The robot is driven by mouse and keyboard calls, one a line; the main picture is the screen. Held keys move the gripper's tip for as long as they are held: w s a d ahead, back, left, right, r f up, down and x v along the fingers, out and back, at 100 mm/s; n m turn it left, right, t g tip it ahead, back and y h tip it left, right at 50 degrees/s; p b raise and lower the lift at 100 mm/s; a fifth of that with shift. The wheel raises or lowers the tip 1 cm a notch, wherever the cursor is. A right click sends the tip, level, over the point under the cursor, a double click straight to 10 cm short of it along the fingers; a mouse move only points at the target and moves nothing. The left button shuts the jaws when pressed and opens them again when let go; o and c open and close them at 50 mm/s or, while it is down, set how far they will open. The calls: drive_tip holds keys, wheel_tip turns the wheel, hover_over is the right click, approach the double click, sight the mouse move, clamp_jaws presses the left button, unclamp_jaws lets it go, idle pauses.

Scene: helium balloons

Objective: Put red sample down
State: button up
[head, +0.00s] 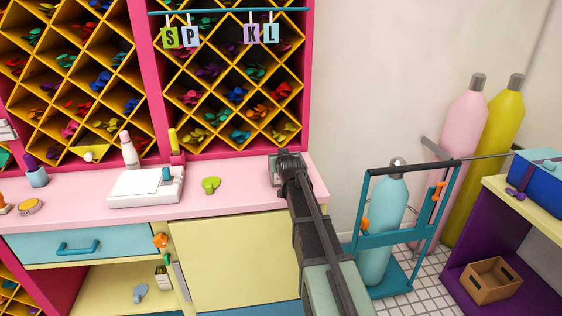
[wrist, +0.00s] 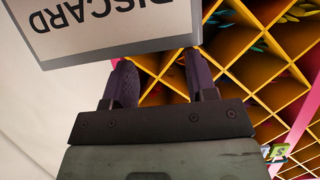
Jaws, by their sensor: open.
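My gripper (head: 288,160) is over the right end of the pink counter (head: 240,181). It is at a grey box (head: 273,172), which it partly hides. In the wrist view, my gripper (wrist: 158,62) has its two dark fingers apart with nothing visible between them. A pale panel marked DISCARD (wrist: 110,28), upside down in the picture, is just beyond the fingertips. I cannot tell whether they touch it. I see no separate red sample; the inside of the grey box is hidden. Red pieces (head: 102,81) lie in the rack.
A green balloon (head: 210,185) and a white scale (head: 147,187) are on the counter, left of my gripper. The yellow diamond rack (head: 232,85) stands behind. A teal cylinder (head: 385,215) in a trolley (head: 410,238) is to the right. Counter between balloon and gripper is clear.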

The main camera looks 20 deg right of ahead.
drive_tip(key=shift+s+r, duration=0.15)
drive_tip(key=shift+r, duration=0.15)
drive_tip(key=p+v, duration=0.4)
drive_tip(key=v, duration=0.7)
drive_tip(key=shift+s+p, duration=0.35)
drive_tip(key=s+a+f+n+g+y, duration=0.1)
drive_tip(key=s+a+f+g, duration=0.2)
drive_tip(key=s, duration=0.5)
drive_tip(key=s+a+f+n+g+y, duration=0.1)
drive_tip(key=s+a+f+g, duration=0.3)
drive_tip(key=s+a, duration=0.3)
drive_tip(key=s+a+f+g+y, duration=0.1)
drive_tip(key=s+a+f+g, duration=0.2)
drive_tip(key=s+a+g, duration=0.3)
drive_tip(key=s+a, duration=0.1)
drive_tip(key=s, duration=0.1)
drive_tip(key=shift+s+a+f+n, duration=0.25)
drive_tip(key=shift+s+f+n, duration=0.1)
drive_tip(key=shift+n, duration=0.05)
